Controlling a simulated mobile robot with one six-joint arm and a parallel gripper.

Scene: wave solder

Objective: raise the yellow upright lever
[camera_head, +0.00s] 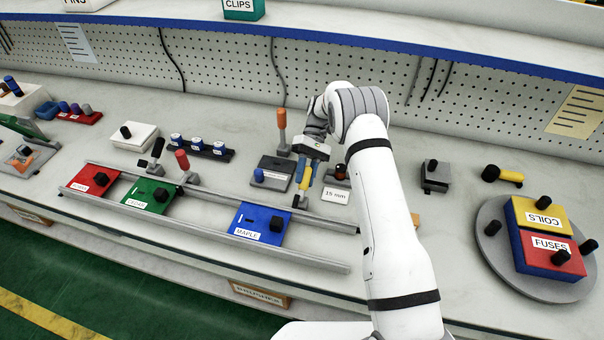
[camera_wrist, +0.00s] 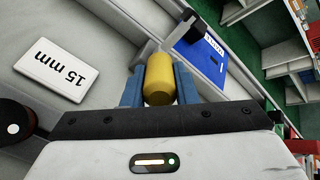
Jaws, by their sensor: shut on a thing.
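The yellow upright lever (camera_head: 306,178) stands by the back rail, to the right of the blue MAPLE plate. In the wrist view the lever's yellow grip (camera_wrist: 159,80) sits between the two blue fingers. My gripper (camera_head: 307,172) is shut on this grip, one finger on each side. The lever's dark base (camera_head: 299,201) shows below the fingers in the head view. Part of the grip is hidden by the fingers in the head view.
The blue MAPLE plate (camera_head: 256,228) lies between the rails close by. An orange-handled lever (camera_head: 282,125) stands just behind left. A turntable (camera_head: 497,262) with bins stands at right.

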